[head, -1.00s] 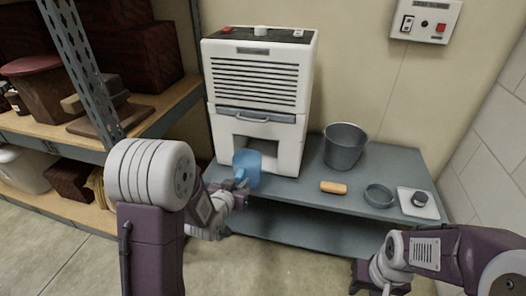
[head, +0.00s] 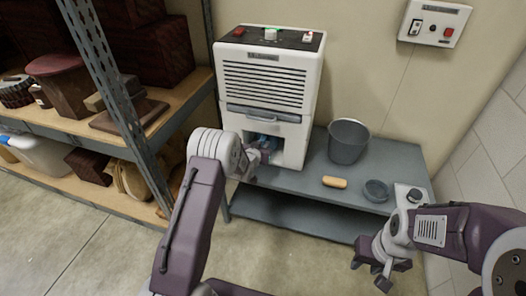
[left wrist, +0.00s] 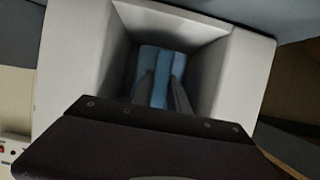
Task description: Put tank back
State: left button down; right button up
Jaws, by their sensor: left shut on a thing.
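The blue tank (left wrist: 158,72) is inside the square front opening of the white dehumidifier (head: 268,85). In the left wrist view the opening's walls surround it, and two grey fingers lie against it. My left gripper (left wrist: 160,92) is shut on the tank, reaching into the opening. In the head view my left wrist hides most of the tank, and only a little blue (head: 267,142) shows. I cannot tell whether the tank touches the back of the bay. My right gripper (head: 368,271) is open and empty, in front of the shelf's right end.
The grey shelf (head: 300,182) also holds a grey bucket (head: 347,142), a tan sponge (head: 334,182), a round grey dish (head: 376,190) and a white scale-like item (head: 408,197). A metal rack post (head: 118,95) stands close on the left. A switch panel (head: 434,23) is on the wall.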

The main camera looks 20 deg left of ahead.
pick_arm(q)
jog(key=f, duration=0.1)
jog(key=f+b, duration=0.2)
jog(key=shift+w+f, duration=0.3)
jog(key=shift+f, duration=0.1)
jog(key=shift+r, duration=0.2)
jog(key=shift+f, duration=0.2)
jog(key=c, duration=1.3)
grip_release()
jog(key=shift+r, duration=0.15)
